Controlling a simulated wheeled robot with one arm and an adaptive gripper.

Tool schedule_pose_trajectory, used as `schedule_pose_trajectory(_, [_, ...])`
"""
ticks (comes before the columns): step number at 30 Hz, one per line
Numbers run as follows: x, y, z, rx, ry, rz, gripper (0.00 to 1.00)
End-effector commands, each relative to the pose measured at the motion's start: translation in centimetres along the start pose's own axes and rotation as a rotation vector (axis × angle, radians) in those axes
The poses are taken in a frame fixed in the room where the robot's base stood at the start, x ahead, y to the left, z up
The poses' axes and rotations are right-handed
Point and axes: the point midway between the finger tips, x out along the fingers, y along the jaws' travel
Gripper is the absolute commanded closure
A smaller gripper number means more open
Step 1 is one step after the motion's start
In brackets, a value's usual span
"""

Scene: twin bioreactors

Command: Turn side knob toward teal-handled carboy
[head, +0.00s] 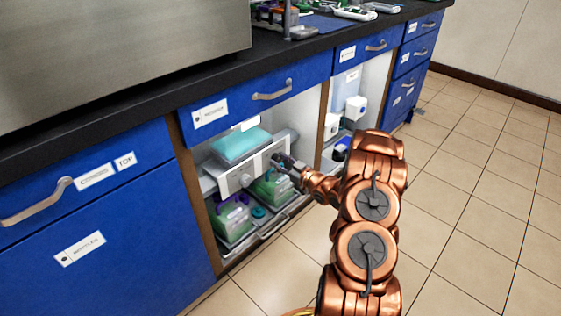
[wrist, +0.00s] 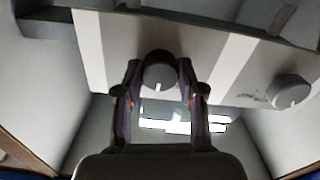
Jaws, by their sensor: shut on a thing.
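The white front panel (head: 235,180) of a unit sits in the open bay under the bench. A dark grey round knob (wrist: 160,72) on the panel is between my gripper's fingers (wrist: 160,92), with its white mark toward the bottom of the wrist view. My gripper (head: 277,161) is shut on this knob at the right part of the panel. A second, lighter knob (wrist: 291,92) is apart from it; it also shows in the head view (head: 246,181). Below the panel stand a green carboy with purple on top (head: 232,220) and another green carboy with teal parts (head: 272,189).
A teal bag (head: 240,143) lies above the panel. A wooden divider (head: 322,125) stands right of the bay, with a second open bay (head: 355,100) beyond it. Blue drawers (head: 85,195) flank the left. The tiled floor (head: 470,200) at right is clear.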

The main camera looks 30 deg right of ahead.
Motion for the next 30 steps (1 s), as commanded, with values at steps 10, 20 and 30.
schedule_pose_trajectory(10, [-0.04, -0.07, -0.41, 0.137, -0.004, -0.003, 0.96])
schedule_pose_trajectory(20, [-0.02, 0.00, -0.55, 0.399, -0.002, -0.002, 0.96])
schedule_pose_trajectory(30, [-0.03, -0.17, -0.20, 0.654, -0.003, -0.003, 0.96])
